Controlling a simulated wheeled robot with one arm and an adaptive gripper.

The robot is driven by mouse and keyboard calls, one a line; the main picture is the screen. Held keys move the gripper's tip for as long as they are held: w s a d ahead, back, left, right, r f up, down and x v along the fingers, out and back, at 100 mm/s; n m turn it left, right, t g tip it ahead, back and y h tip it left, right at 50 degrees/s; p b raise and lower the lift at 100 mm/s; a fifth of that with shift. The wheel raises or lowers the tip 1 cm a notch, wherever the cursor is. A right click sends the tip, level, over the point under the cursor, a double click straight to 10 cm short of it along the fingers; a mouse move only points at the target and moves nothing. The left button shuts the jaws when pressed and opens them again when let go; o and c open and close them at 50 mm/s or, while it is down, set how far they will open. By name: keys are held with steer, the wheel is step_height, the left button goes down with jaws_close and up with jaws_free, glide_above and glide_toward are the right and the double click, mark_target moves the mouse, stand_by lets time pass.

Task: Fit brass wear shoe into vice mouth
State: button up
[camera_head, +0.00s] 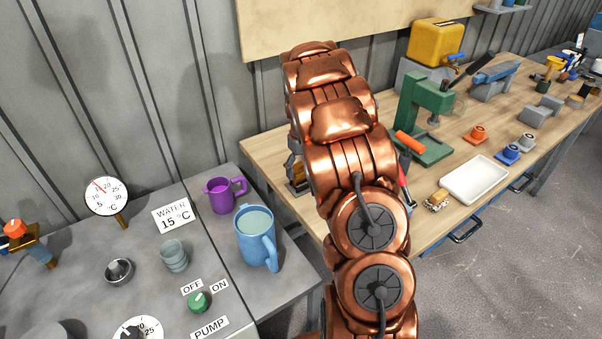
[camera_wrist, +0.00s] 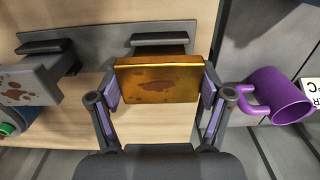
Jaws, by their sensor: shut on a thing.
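The brass wear shoe (camera_wrist: 160,88) is a flat gold block with a brown stain on its face. My gripper (camera_wrist: 160,86) is shut on it, its purple pads against the block's left and right sides. In the head view the shoe (camera_head: 298,187) shows low over the near left end of the wooden bench, and my arm hides most of the gripper. In the wrist view a dark-capped grey block (camera_wrist: 160,42) stands just behind the shoe, and a grey, brown-spotted part (camera_wrist: 28,86) is at left. I cannot tell for certain whether these are the vice.
A purple mug (camera_head: 223,194) stands on the grey counter left of the bench; it also shows in the wrist view (camera_wrist: 275,95). A blue mug (camera_head: 257,240) is nearby. A green press (camera_head: 428,110) and a white tray (camera_head: 474,181) are on the bench right of my arm.

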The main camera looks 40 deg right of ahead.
mark_target(302, 166)
steer(key=shift+r, duration=3.1)
steer(key=shift+s+d+r+b, duration=0.7)
steer(key=shift+s+d, duration=0.45)
steer(key=shift+s, duration=2.6)
steer(key=shift+s+d+r+b, duration=0.45)
steer(key=shift+s+d+r, duration=0.5)
steer(key=shift+s, duration=2.75)
steer(key=shift+s+d+r+b, duration=0.6)
steer(key=shift+s+d, duration=0.7)
steer(key=shift+s, duration=2.45)
steer(key=shift+f+b, duration=0.15)
steer(key=shift+b, duration=0.25)
steer(key=shift+f+b, duration=1.35)
steer(key=shift+f, duration=0.7)
steer(key=shift+b, duration=0.55)
